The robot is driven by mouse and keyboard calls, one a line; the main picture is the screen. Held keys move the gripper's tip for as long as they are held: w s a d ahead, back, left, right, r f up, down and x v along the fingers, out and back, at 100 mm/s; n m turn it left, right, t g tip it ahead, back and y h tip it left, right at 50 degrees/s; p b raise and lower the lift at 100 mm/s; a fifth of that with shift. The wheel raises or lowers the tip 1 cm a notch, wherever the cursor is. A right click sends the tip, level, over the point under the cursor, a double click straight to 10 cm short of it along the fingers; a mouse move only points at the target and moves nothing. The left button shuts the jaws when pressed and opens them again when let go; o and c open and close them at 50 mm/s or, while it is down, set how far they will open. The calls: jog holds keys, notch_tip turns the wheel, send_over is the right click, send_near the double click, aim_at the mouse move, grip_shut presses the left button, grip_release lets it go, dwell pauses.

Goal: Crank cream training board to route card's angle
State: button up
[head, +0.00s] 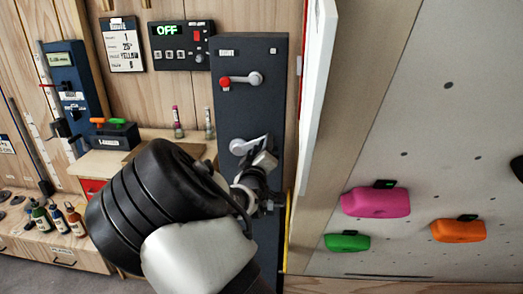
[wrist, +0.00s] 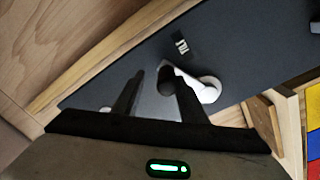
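The cream training board (head: 440,110) fills the right of the head view, tilted, with colored holds. The route card (head: 125,45) hangs on the wood wall at upper left; it seems to read 25° and YELLOW. A dark panel (head: 225,115) carries an upper crank with a red knob (head: 225,82) and a lower grey crank (head: 240,146). My gripper (head: 262,168) is at the lower crank. In the wrist view my gripper (wrist: 152,78) has its fingers apart, close to the crank's pale hub (wrist: 208,92) and arm. Whether the fingers touch the crank handle is unclear.
A control box (head: 180,45) reads OFF. A blue device (head: 65,75) is at left. A small cabinet (head: 100,163) and several bottles (head: 57,220) stand below. Pink (head: 375,202), green (head: 347,242) and orange (head: 459,231) holds sit on the board.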

jog(key=shift+f, duration=0.25)
jog(key=shift+s+a, duration=0.1)
jog(key=shift+s, duration=0.05)
jog(key=shift+s+f, duration=0.1)
jog(key=shift+s, duration=0.2)
jog(key=s, duration=1.6)
jog(key=shift+s+a+f+p, duration=0.15)
jog(key=shift+s+a+p, duration=0.1)
jog(key=shift+a+p, duration=0.2)
jog(key=shift+s, duration=0.1)
